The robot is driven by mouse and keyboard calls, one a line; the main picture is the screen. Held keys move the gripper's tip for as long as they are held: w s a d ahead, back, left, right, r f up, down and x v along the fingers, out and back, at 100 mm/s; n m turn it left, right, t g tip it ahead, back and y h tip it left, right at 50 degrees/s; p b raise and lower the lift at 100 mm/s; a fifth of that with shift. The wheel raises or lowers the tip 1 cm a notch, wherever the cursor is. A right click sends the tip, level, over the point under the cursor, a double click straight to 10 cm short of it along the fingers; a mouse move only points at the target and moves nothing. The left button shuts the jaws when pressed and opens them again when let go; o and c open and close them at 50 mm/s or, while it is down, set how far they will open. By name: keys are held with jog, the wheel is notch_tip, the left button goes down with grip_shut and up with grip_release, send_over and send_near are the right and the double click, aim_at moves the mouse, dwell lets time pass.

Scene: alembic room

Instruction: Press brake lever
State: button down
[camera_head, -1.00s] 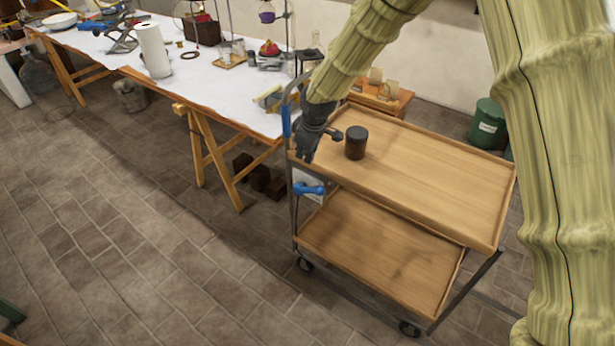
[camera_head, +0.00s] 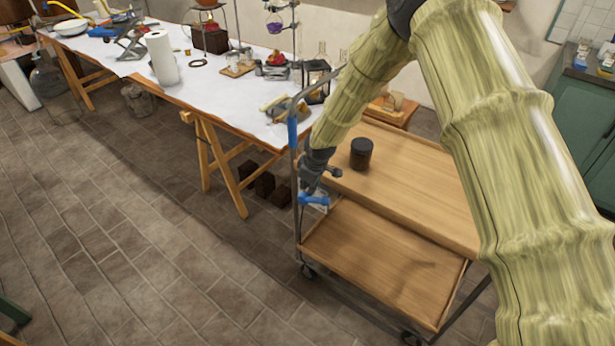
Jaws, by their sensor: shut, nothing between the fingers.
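The wooden cart (camera_head: 395,250) has a blue lever (camera_head: 314,199) on a pale mount at its left end, just below the top shelf; this looks like the brake lever. My gripper (camera_head: 304,190) is dark, shut and empty. It points down at the cart's left end, right at the blue lever, and overlaps its upper left part in the picture. I cannot tell whether the fingertips touch the lever. A blue grip (camera_head: 292,131) also shows on the cart's metal push handle (camera_head: 298,105).
A dark lidded jar (camera_head: 361,153) stands on the cart's top shelf close to my arm. A long white-topped table (camera_head: 215,95) with glassware and a paper roll (camera_head: 162,58) lies behind and left. The tiled floor (camera_head: 150,240) left of the cart is clear.

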aim_at(314, 198)
jog(key=shift+s+d+f, duration=0.15)
jog(key=shift+d+f, duration=0.45)
jog(key=shift+f, duration=0.35)
